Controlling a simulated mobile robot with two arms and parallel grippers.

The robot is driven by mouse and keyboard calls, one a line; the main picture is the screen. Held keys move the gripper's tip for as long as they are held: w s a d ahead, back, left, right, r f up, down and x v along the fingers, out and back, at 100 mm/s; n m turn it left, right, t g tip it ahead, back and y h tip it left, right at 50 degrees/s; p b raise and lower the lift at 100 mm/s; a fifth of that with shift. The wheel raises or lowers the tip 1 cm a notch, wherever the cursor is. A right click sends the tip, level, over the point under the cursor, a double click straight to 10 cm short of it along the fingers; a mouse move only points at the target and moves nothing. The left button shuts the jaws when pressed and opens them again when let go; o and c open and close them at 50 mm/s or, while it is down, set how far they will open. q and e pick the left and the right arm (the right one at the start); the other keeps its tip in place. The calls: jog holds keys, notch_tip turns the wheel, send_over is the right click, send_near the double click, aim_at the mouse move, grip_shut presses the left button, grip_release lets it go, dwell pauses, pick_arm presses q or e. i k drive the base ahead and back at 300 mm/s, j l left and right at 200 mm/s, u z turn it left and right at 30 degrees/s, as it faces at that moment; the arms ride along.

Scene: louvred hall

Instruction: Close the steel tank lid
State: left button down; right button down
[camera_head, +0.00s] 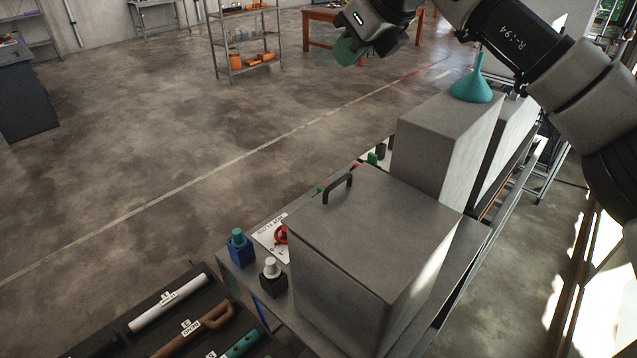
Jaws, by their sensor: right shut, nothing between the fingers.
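The steel tank (335,292) is a grey box on a narrow bench at the lower middle. Its lid (385,225) lies flat across the top, with a black handle (338,188) near the far left edge. I see no gap under the lid from here. My right gripper (348,52), with greenish fingertips, is raised at the top, well beyond and above the tank, apart from the lid. It is shut and empty. My left gripper is out of view.
A taller grey box (437,145) stands behind the tank, with a teal funnel (472,85) on top. A dark tool tray (110,340) is at lower left.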

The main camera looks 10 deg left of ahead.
aim_at(377, 228)
jog(key=k+j, duration=0.75)
